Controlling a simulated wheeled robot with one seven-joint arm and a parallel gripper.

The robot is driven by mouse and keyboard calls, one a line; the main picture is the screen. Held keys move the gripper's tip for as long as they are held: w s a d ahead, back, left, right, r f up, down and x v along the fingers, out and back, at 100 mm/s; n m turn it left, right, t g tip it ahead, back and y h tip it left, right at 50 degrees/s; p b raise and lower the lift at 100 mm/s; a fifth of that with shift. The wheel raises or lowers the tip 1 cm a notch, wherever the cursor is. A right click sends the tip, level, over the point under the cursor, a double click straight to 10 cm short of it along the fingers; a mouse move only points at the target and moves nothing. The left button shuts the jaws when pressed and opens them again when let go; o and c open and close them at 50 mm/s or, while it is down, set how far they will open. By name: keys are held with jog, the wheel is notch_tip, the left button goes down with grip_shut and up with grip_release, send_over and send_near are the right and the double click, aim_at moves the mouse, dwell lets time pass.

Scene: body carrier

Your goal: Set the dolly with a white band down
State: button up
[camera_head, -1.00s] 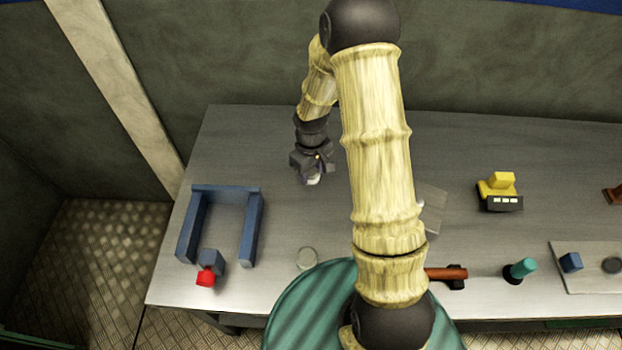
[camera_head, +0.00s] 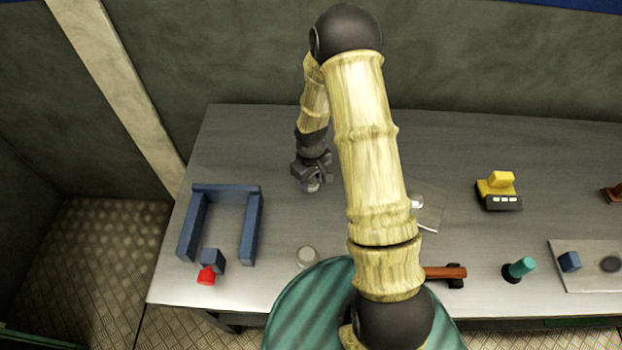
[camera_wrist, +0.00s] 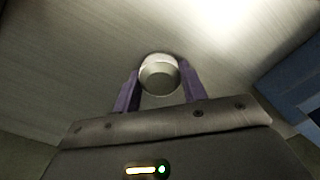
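My gripper (camera_head: 313,183) is low over the left middle of the metal table (camera_head: 270,130), right of the blue U-shaped frame. In the wrist view, its two purple fingers (camera_wrist: 160,88) are closed against the sides of a small round grey piece with a whitish band at its rim, which I take for the dolly with a white band (camera_wrist: 159,75). In the head view the dolly shows only as a small pale spot under the fingers. I cannot tell whether its underside touches the table.
The blue U-shaped frame (camera_head: 226,190) stands left, a red-and-blue piece (camera_head: 207,275) at its open front. A grey disc (camera_head: 306,257) lies nearer me. A grey plate (camera_head: 430,207), a yellow-and-black piece (camera_head: 499,190) and a teal-handled piece (camera_head: 521,268) are right. Bare table surrounds my gripper.

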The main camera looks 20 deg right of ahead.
aim_at(311, 180)
jog(key=o, duration=0.4)
notch_tip(311, 180, up, 12)
jog(key=shift+r+b, duration=0.15)
jog(key=shift+b, duration=0.7)
jog(key=s+r+m+t, duration=0.1)
jog(key=s+r, duration=0.1)
jog(key=s, duration=0.2)
jog(key=s+r+m, duration=0.2)
jog(key=s+r, duration=0.1)
jog(key=s, duration=0.2)
jog(key=s+r+m+t, duration=0.1)
jog(key=s+r+m, duration=0.1)
jog(key=s, duration=0.3)
jog(key=shift+s+r+t, duration=0.2)
jog(key=shift+r+t, duration=0.1)
jog(key=shift+r, duration=0.15)
